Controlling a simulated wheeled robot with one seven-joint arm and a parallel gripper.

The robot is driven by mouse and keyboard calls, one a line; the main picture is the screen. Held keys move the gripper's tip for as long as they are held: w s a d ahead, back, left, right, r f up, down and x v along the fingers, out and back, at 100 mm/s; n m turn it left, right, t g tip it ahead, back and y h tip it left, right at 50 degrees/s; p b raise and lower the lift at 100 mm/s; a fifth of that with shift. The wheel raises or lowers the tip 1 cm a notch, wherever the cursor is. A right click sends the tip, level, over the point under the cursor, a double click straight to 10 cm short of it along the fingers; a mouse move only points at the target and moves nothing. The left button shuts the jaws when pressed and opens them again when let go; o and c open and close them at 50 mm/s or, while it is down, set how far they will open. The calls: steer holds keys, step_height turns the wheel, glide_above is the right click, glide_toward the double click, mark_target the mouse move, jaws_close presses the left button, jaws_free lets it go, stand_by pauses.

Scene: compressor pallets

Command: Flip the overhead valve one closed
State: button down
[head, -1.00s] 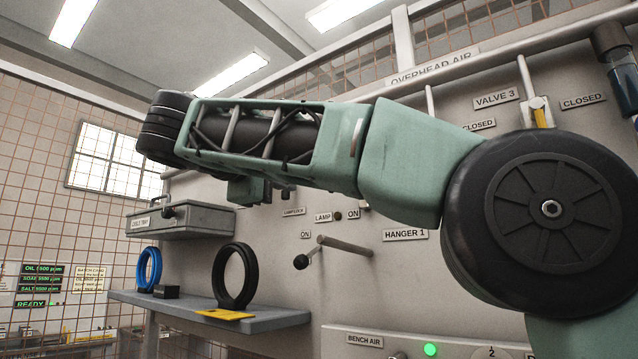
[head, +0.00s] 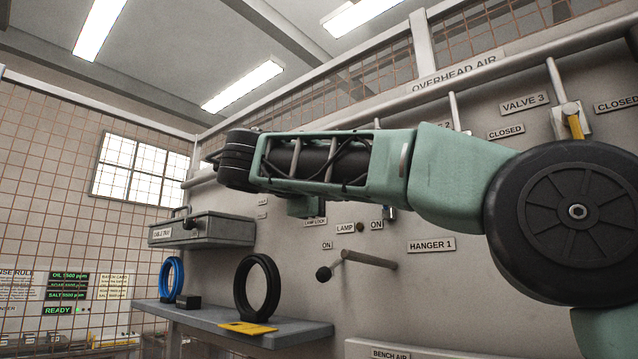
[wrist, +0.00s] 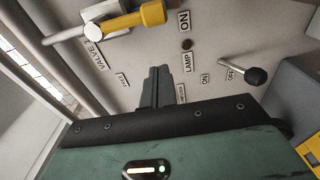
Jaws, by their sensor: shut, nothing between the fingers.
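In the wrist view a valve with a yellow-sleeved handle (wrist: 140,19) and a pale metal body stands at the top left. A VALVE plate (wrist: 94,55) is beside it; its number is not legible. My gripper (wrist: 158,70) is shut and empty, with its dark fingers together below the yellow handle and apart from it in the picture. In the head view my arm crosses the panel and hides most of the overhead valves. The VALVE 3 handle (head: 574,126) is yellow and hangs down, near a CLOSED plate (head: 505,132).
A lamp switch with a LAMP plate (wrist: 187,63) and a black-knobbed lever (wrist: 256,76) are right of my fingers. In the head view a peg (head: 369,259) juts out by HANGER 1. A shelf (head: 215,320) holds blue and black rings; a grey box (head: 200,230) is above.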

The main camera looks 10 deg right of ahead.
steer(key=shift+s+d+p, duration=0.15)
steer(key=shift+s+d, duration=0.4)
steer(key=shift+d, duration=0.3)
steer(key=shift+s+d+p, duration=0.15)
steer(key=shift+s+d, duration=0.4)
steer(key=shift+d, duration=0.25)
steer(key=shift+s+d+f+n+p, duration=0.1)
steer(key=shift+s+d+n+p, duration=0.2)
steer(key=shift+n, duration=0.4)
steer(key=s+d+r+n+g+p, duration=0.1)
steer(key=s+d+r+n+p, duration=0.2)
steer(key=n+p, duration=0.5)
steer(key=shift+s+d+r+n+p, duration=0.3)
steer(key=shift+s+d+n, duration=0.25)
steer(key=shift+s+n, duration=0.8)
steer(key=shift+r, duration=0.1)
